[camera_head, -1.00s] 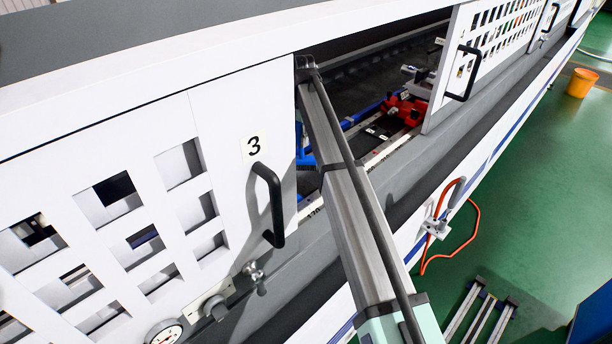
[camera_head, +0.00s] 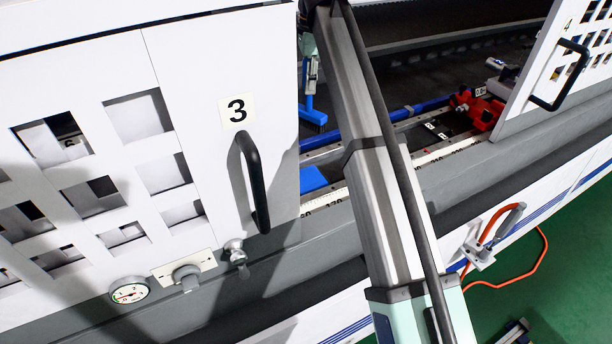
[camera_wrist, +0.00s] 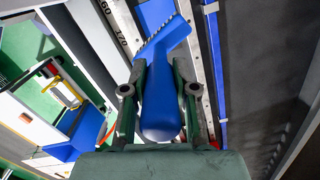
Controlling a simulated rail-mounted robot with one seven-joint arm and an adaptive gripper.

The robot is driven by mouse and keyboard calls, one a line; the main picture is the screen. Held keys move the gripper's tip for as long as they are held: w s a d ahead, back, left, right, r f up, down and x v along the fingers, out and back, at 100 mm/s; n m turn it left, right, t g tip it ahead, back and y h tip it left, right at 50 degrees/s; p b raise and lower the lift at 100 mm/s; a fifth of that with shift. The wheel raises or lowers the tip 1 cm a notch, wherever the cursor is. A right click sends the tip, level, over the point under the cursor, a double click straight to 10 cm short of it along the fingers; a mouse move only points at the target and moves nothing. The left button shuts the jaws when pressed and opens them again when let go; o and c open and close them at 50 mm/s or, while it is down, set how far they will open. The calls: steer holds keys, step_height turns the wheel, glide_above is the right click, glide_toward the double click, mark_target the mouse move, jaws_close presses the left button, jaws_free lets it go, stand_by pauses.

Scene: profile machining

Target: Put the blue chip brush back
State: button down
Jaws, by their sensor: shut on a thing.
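The blue chip brush (camera_wrist: 162,98) is between the two dark fingers of my gripper (camera_wrist: 160,92) in the wrist view. In the head view the brush (camera_head: 313,113) hangs low inside the machine opening, just right of door 3. My gripper (camera_head: 311,72) shows there only in part, behind the door edge and my arm. A flat blue patch (camera_head: 313,178) lies below the brush beside the scale rail; it also shows past the bristles in the wrist view (camera_wrist: 154,12).
Door 3 (camera_head: 215,150) with its black handle (camera_head: 254,180) stands close left of my arm. Another door (camera_head: 540,70) bounds the opening at right. A red clamp (camera_head: 483,108) and a blue rail (camera_head: 430,106) are inside. A blue box (camera_wrist: 80,136) is outside the machine.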

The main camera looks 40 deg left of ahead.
mark_target(311, 111)
steer(key=shift+s+f, duration=0.1)
steer(key=shift+s, duration=0.15)
step_height(311, 111, down, 20)
steer(key=p, duration=0.5)
steer(key=shift+r, duration=0.2)
steer(key=shift+f, duration=0.2)
steer(key=c, duration=0.9)
jaws_free()
steer(key=shift+r, duration=0.1)
steer(key=r+b, duration=0.1)
steer(key=r, duration=0.3)
steer(key=r+b, duration=0.1)
steer(key=r, duration=0.7)
steer(key=shift+w+d+r+b, duration=0.1)
steer(key=shift+w+d+b, duration=0.2)
steer(key=shift+d+b, duration=0.1)
